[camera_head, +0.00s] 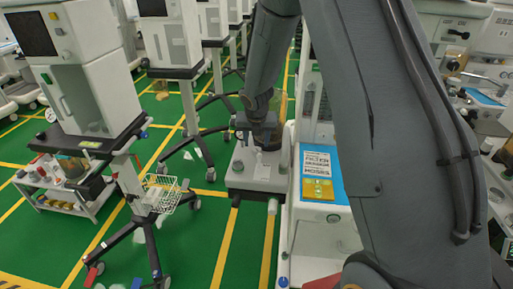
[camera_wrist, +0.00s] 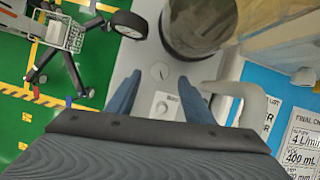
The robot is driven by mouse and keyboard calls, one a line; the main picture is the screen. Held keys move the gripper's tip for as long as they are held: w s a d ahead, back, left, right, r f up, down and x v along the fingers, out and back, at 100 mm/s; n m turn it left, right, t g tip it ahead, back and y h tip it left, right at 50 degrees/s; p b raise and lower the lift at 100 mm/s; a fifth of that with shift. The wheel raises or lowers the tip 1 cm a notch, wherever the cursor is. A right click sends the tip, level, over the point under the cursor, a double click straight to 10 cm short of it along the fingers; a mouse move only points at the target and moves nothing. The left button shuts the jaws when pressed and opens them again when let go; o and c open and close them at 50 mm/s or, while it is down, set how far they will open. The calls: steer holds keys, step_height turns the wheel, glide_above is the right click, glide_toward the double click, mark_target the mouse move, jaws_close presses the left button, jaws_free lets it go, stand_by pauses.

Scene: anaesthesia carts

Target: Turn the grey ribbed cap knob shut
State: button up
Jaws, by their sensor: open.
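My gripper (camera_wrist: 158,78) is open and empty in the wrist view, its two blue-grey fingers pointing at the pale top of a machine (camera_wrist: 122,62). A small pale round knob (camera_wrist: 162,107) shows between the fingers, apart from both. I cannot make out ribs on either, so I cannot tell which is the grey ribbed cap knob. In the head view, my gripper's end is over the same machine top (camera_head: 240,180), and the small parts there are too small to tell apart.
A dark-based, clear cylinder (camera_wrist: 200,25) stands close beyond the fingertips. A pale curved handle or tube (camera_wrist: 250,98) is right of the fingers. A blue-and-white label panel (camera_head: 318,172) stands right of the machine top.

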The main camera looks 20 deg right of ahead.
mark_target(256, 149)
steer(key=x, duration=0.5)
steer(key=c, duration=1)
steer(key=shift+b, duration=0.35)
